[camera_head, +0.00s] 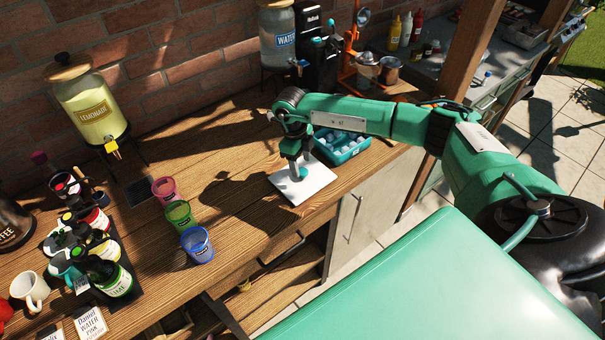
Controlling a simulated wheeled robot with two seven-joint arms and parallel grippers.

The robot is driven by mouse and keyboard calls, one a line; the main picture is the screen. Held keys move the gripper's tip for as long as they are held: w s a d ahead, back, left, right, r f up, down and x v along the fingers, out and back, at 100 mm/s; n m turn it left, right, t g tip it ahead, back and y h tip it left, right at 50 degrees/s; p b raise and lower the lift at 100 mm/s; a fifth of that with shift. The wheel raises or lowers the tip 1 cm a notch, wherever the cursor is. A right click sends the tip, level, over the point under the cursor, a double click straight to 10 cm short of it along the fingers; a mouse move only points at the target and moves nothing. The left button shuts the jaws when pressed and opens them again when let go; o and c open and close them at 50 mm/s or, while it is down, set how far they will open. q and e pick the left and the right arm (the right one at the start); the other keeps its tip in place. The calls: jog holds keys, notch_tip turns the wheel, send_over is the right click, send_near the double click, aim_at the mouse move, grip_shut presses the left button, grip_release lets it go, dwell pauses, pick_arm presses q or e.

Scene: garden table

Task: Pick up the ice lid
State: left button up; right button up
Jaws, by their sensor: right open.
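The ice lid (317,183) is a flat white square panel. It appears to lie on the wooden table, with a small teal part near its middle. The teal ice box (347,155) stands open just behind and right of it, with pale ice pieces inside. My right gripper (297,172) reaches down over the middle of the lid and is open. Its fingertips are small and dark here, and I cannot tell whether they touch the lid. My left gripper is out of view.
Pink, green and blue cups (197,244) stand left on the wooden table (150,235). A lemonade dispenser (92,107) and a water dispenser (277,40) stand along the brick wall. A bottle tray and mugs (30,290) crowd the far left. Bare wood lies between cups and lid.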

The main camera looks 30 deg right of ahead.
aim_at(303, 176)
jog(key=shift+s+d+f+p, duration=0.15)
jog(key=shift+f+p, duration=0.25)
jog(key=shift+f, duration=0.95)
jog(key=shift+c, duration=0.4)
jog(key=c, duration=0.9)
jog(key=shift+c, duration=0.2)
